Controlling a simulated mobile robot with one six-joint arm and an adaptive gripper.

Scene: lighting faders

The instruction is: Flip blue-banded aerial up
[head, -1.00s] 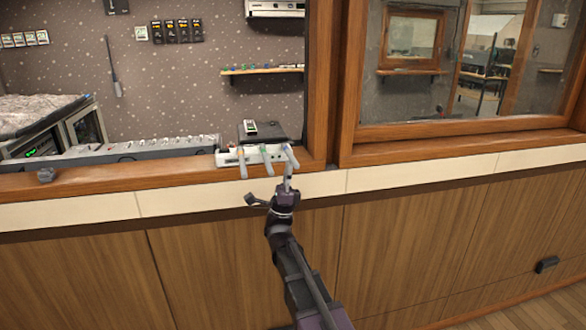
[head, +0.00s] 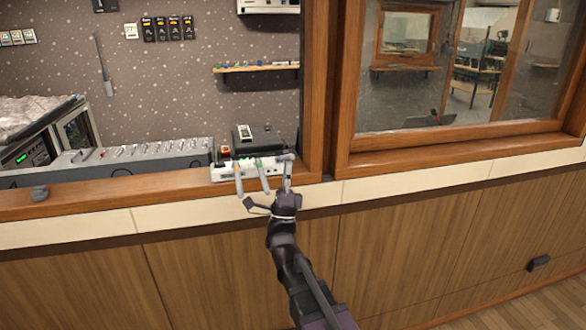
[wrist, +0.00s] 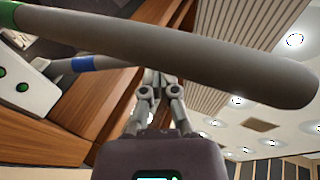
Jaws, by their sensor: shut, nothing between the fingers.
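A white box (head: 232,172) with several hinged grey aerials stands on the wooden sill. The blue-banded aerial (wrist: 82,63) shows in the wrist view behind the nearer green-banded aerial (wrist: 190,50); its far end reaches the fingertips. In the head view the green-banded aerial (head: 262,176) and the left aerial (head: 238,181) hang down over the front edge. My gripper (head: 287,163) is shut and empty at the box's right end, at the blue-banded aerial. In the wrist view the green-banded aerial partly covers my gripper (wrist: 153,78), so I cannot tell whether it touches the blue-banded one.
A wooden window post (head: 314,90) rises close to the right of the box. A dark device (head: 258,138) stands behind the box, and a long fader console (head: 130,158) lies to the left.

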